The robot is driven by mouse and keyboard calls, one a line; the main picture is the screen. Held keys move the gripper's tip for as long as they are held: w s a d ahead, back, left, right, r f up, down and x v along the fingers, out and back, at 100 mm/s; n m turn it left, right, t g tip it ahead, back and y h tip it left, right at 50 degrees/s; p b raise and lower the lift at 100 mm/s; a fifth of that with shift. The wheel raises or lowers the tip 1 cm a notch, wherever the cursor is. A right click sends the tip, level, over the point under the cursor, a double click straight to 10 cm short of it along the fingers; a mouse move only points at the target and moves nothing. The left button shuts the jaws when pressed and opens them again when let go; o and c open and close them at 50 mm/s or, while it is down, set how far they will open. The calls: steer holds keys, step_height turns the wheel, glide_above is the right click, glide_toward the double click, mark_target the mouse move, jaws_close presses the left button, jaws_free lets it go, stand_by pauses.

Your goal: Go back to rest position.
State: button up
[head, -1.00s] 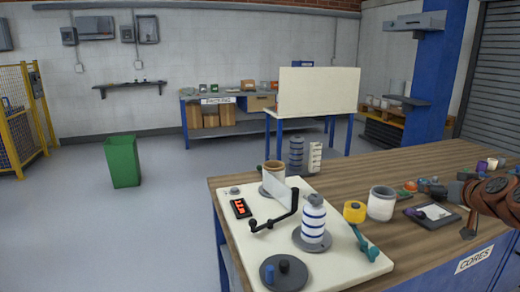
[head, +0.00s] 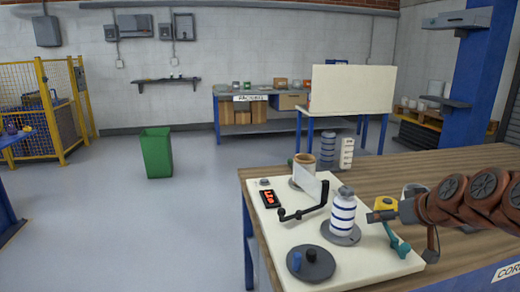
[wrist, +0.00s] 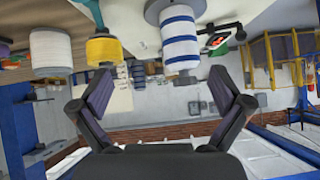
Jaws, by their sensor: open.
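My arm reaches in from the right in the head view, with my gripper (head: 382,216) above the workbench (head: 455,168), beside the yellow roll (head: 387,204). In the wrist view my gripper (wrist: 160,106) has its two fingers wide apart with nothing between them. That view is upside down. The white-and-blue striped roll (wrist: 180,42) stands beyond the fingers and also shows upright on a grey disc in the head view (head: 342,215). The yellow roll also shows in the wrist view (wrist: 103,49).
A cream board (head: 268,225) on the bench carries a crank (head: 305,212), a red display (head: 269,197), a brown core (head: 304,165) and a grey disc with pegs (head: 311,264). A green bin (head: 156,153) stands on open floor to the left.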

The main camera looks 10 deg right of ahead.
steer(key=s+a+f+g, duration=0.1)
steer(key=a+f, duration=0.1)
steer(key=a, duration=0.1)
steer(key=s+a+f+g+b, duration=0.1)
steer(key=a, duration=0.2)
steer(key=s+a+f+n+y, duration=0.1)
steer(key=a+f, duration=0.1)
steer(key=a, duration=0.1)
steer(key=shift+s+a+f+g, duration=0.1)
steer(key=shift+a+f+g, duration=0.2)
steer(key=shift+g, duration=0.1)
steer(key=s+a+f+g+b, duration=0.2)
steer(key=s+a+f+g, duration=0.1)
steer(key=s+a+f, duration=0.4)
steer(key=s+a+f+g+b, duration=0.25)
steer(key=s+a+f, duration=0.2)
steer(key=s, duration=0.45)
steer(key=s+f+m+g+h+b, duration=0.15)
steer(key=s+f+g, duration=0.3)
steer(key=s, duration=0.65)
step_height(320, 180, up, 23)
steer(key=t+p, duration=0.1)
steer(key=p, duration=2.1)
steer(key=shift+s+d+r+h+p, duration=0.2)
steer(key=shift+s+d+h+p, duration=0.1)
steer(key=shift+s+h, duration=0.15)
steer(key=shift+n, duration=0.25)
